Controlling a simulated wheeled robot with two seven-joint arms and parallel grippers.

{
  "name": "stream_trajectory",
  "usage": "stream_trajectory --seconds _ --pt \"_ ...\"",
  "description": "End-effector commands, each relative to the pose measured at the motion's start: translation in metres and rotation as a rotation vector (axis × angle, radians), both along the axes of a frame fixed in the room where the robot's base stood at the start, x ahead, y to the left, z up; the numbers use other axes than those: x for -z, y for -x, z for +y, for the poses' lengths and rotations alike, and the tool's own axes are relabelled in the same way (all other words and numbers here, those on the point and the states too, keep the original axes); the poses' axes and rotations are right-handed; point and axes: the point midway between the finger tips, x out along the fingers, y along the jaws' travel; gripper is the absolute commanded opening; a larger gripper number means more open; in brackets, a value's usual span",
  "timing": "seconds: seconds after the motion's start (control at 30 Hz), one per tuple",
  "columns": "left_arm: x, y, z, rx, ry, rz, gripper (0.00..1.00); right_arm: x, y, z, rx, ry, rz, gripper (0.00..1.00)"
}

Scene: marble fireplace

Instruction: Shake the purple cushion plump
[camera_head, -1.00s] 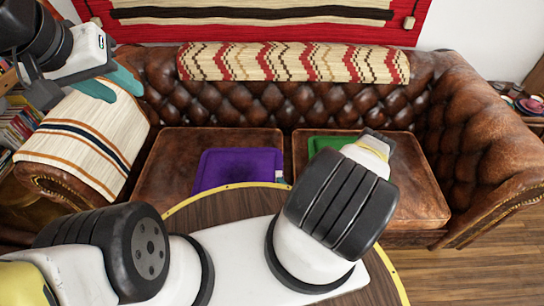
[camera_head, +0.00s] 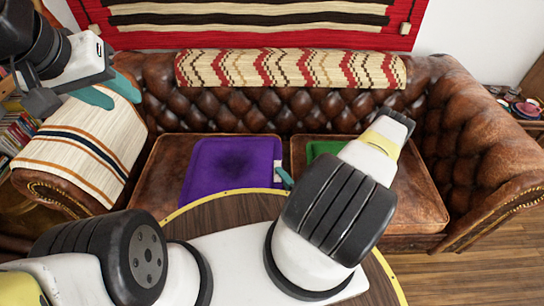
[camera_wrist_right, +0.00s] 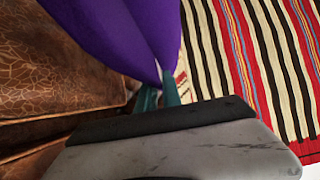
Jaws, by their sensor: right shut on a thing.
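The purple cushion (camera_head: 228,168) is in front of the left seat of the brown leather sofa in the head view, its lower edge partly hidden by the round wooden table. In the right wrist view the purple cushion (camera_wrist_right: 100,45) fills the top left, with an edge running down to the fingers. My right gripper (camera_head: 284,176) is at the cushion's lower right corner, and its teal fingers (camera_wrist_right: 158,95) are shut on it. My left gripper (camera_head: 125,97) is open and empty, over the sofa's left arm and away from the cushion.
A green cushion (camera_head: 318,149) lies on the right seat, partly hidden by my right arm. The round wooden table (camera_head: 225,208) stands in front of the sofa (camera_head: 440,130). A striped blanket (camera_head: 75,147) covers the left sofa arm. Wooden floor is clear at right.

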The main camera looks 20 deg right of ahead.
Motion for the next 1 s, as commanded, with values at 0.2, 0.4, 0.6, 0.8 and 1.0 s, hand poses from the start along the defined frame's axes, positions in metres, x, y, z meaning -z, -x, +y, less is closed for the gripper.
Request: stream_trajectory --seconds 0.2,0.4,0.6,0.8,1.0 --pt "0.000 0.000 0.000 0.000 0.000 0.000 0.36 0.015 0.001 0.001 0.001 -0.003 0.001 0.00" --pt "0.000 0.000 0.000 0.000 0.000 0.000 0.36 0.056 0.000 0.001 0.001 -0.002 -0.002 0.00" --pt "0.000 0.000 0.000 0.000 0.000 0.000 0.36 0.035 -0.001 -0.001 0.000 -0.003 -0.002 0.00" --pt "0.000 0.000 0.000 0.000 0.000 0.000 0.36 -0.007 0.000 0.000 0.000 -0.004 -0.002 0.00" --pt "0.000 0.000 0.000 0.000 0.000 0.000 0.36 0.020 0.000 0.001 0.002 -0.001 -0.001 0.00"
